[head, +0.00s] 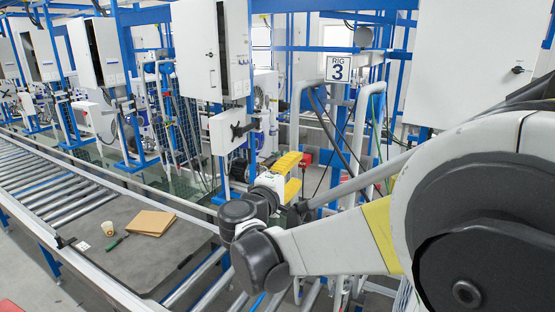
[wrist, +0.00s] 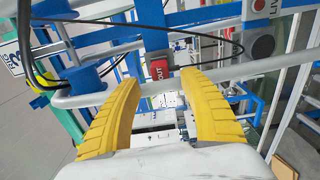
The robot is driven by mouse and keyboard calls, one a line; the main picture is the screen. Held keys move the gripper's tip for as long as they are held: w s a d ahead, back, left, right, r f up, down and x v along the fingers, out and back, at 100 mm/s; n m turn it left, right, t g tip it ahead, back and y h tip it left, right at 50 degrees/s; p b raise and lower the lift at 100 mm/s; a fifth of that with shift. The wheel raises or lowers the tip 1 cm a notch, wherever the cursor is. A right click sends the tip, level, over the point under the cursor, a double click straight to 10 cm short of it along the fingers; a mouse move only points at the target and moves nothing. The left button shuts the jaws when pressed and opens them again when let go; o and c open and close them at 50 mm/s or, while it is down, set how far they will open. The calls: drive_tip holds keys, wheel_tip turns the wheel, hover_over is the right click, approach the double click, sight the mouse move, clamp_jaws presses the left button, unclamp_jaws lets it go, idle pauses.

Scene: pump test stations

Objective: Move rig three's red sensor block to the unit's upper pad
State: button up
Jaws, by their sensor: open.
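My gripper (head: 297,171) is in front of rig three, its yellow fingers apart and empty. In the wrist view my gripper (wrist: 160,82) points at a small red block (wrist: 160,69) with white "OUT" lettering, on a blue upright beside a grey pipe. The block appears between and just beyond the fingertips; I cannot tell the exact gap. In the head view the red block (head: 306,158) shows just past the upper finger. A second red piece (wrist: 262,6), also lettered, is on the blue frame at the wrist view's top right. I cannot tell which surface is the upper pad.
The rig 3 sign (head: 338,69) hangs on the blue frame above. Grey pipes and dark hoses (head: 328,125) run close to my gripper.

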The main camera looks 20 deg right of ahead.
sight(302, 164)
drive_tip(key=shift+b+x, duration=0.35)
drive_tip(key=shift+x, duration=3.55)
drive_tip(key=shift+b, duration=0.3)
clamp_jaws()
drive_tip(key=shift+s+a, duration=0.15)
drive_tip(key=shift+a, duration=0.1)
drive_tip(key=shift+v, duration=2.7)
